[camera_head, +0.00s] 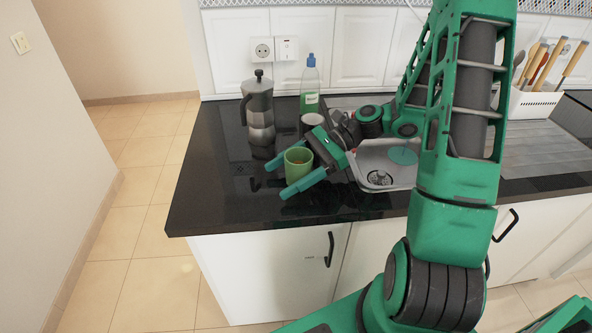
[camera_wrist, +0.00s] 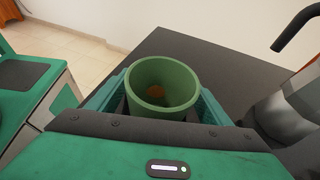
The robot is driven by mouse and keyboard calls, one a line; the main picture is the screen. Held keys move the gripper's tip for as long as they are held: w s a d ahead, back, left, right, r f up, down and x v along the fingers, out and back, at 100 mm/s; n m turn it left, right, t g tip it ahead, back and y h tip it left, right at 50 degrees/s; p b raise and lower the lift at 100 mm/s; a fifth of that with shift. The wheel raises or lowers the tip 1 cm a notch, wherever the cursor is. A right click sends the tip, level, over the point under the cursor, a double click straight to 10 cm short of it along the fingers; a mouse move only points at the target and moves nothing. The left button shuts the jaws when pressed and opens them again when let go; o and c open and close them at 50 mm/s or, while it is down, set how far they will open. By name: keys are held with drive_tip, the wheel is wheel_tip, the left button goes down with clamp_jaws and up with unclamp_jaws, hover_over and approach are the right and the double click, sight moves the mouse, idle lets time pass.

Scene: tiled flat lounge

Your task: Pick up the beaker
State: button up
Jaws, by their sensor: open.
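The beaker appears to be the green cup (camera_head: 298,160), upright on the black counter (camera_head: 215,200) near its front left part. My gripper (camera_head: 276,178) is open, with one finger on each side of the green cup. In the wrist view the green cup (camera_wrist: 162,86) is between the fingers, its open rim facing the camera and an orange-brown spot inside. I cannot tell whether either finger touches it. The lower part of the cup is partly hidden by my gripper in the wrist view.
A moka pot (camera_head: 259,108) stands behind the cup. A soap bottle (camera_head: 310,88) and a grey-topped container (camera_head: 312,122) are also behind. A sink (camera_head: 384,160) lies to the right, with a white utensil holder (camera_head: 540,104) beyond. The counter's left end is clear.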

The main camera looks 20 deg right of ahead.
sight(287, 161)
drive_tip(key=c, duration=1.1)
drive_tip(key=shift+r, duration=0.15)
drive_tip(key=shift+r, duration=0.55)
wheel_tip(287, 161, up, 3)
drive_tip(key=shift+f, duration=0.2)
drive_tip(key=s+a+r, duration=0.4)
drive_tip(key=s+a, duration=0.1)
drive_tip(key=s+a+r, duration=0.3)
drive_tip(key=shift+s, duration=0.15)
